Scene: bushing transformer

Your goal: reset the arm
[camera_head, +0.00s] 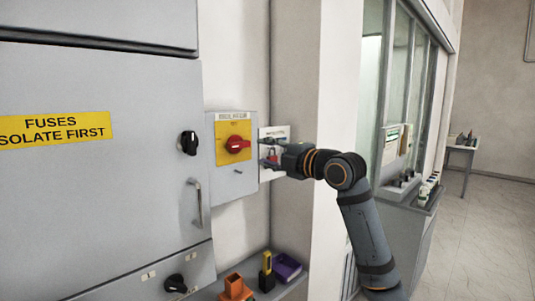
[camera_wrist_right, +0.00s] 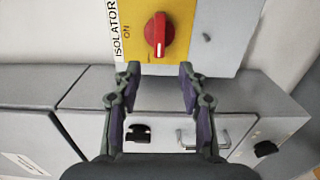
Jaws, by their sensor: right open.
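My right arm reaches in from the lower right in the head view. Its gripper (camera_head: 268,152) points left, just right of the grey isolator box (camera_head: 226,188) on the wall. In the right wrist view the gripper (camera_wrist_right: 160,74) is open, with nothing between its fingers. The red rotary handle (camera_head: 237,144) sits on the box's yellow plate (camera_head: 222,155). In the right wrist view the red handle (camera_wrist_right: 159,36) lies just beyond the fingertips, apart from them. My left gripper is not in view.
A large grey cabinet (camera_head: 95,180) with a black knob (camera_head: 189,143) and a handle (camera_head: 196,203) fills the left. A low shelf holds an orange holder (camera_head: 235,288), a yellow-black item (camera_head: 266,272) and a purple bin (camera_head: 287,267). A wall edge (camera_head: 337,110) stands behind my arm.

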